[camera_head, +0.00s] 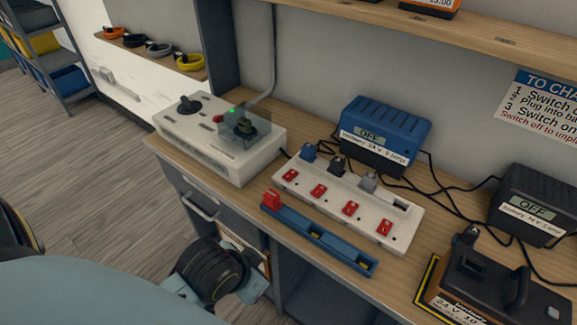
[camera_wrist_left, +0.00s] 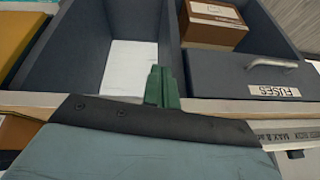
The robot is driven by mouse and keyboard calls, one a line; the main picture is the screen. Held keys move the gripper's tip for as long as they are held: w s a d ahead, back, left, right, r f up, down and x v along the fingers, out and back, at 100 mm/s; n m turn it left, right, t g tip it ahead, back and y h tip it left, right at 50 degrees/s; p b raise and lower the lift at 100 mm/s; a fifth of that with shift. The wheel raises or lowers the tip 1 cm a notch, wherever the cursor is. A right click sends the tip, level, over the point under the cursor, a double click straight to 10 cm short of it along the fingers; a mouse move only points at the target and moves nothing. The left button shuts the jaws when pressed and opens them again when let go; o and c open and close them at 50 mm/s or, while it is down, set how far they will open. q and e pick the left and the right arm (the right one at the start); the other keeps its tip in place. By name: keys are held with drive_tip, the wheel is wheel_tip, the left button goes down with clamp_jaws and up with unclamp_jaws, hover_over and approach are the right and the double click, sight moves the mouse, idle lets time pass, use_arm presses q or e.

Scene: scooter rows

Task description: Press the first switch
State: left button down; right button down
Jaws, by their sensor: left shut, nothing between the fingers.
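A white power strip (camera_head: 345,203) lies on the wooden bench in the head view, with a row of several red switches along its front side. The leftmost red switch (camera_head: 290,175) is at the end below the blue plug (camera_head: 307,152). A black plug (camera_head: 337,166) and a grey plug (camera_head: 368,181) also sit in the strip; the right-end socket looks empty. In the left wrist view my left gripper (camera_wrist_left: 162,88) has its green fingers together and empty, over grey drawers. In the head view my left arm is low at the bottom left, apart from the strip. My right gripper is not seen.
A white box (camera_head: 195,145) with knobs stands left. Blue and black chargers (camera_head: 535,205) reading OFF stand behind and right. A battery (camera_head: 500,285) is front right. A FUSES drawer (camera_wrist_left: 240,75) holds a carton.

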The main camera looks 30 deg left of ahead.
use_arm(q)
drive_tip(key=s+a+f+g, duration=0.1)
drive_tip(key=s+f, duration=0.2)
drive_tip(key=f, duration=0.6)
drive_tip(key=s+a+f+g, duration=0.1)
drive_tip(key=s+f, duration=0.1)
drive_tip(key=f, duration=0.8)
drive_tip(key=s+a+f+g, duration=0.1)
drive_tip(key=s+f, duration=0.2)
drive_tip(key=f, duration=0.6)
drive_tip(key=s+a+f, duration=0.2)
drive_tip(key=s+f, duration=0.3)
drive_tip(key=s, duration=0.2)
drive_tip(key=s+a+f+g, duration=0.1)
drive_tip(key=s+a+f, duration=0.1)
drive_tip(key=s+f, duration=0.4)
drive_tip(key=shift+s+a+f+y, duration=0.15)
drive_tip(key=shift+s+a+y, duration=0.15)
drive_tip(key=shift+s+a, duration=0.15)
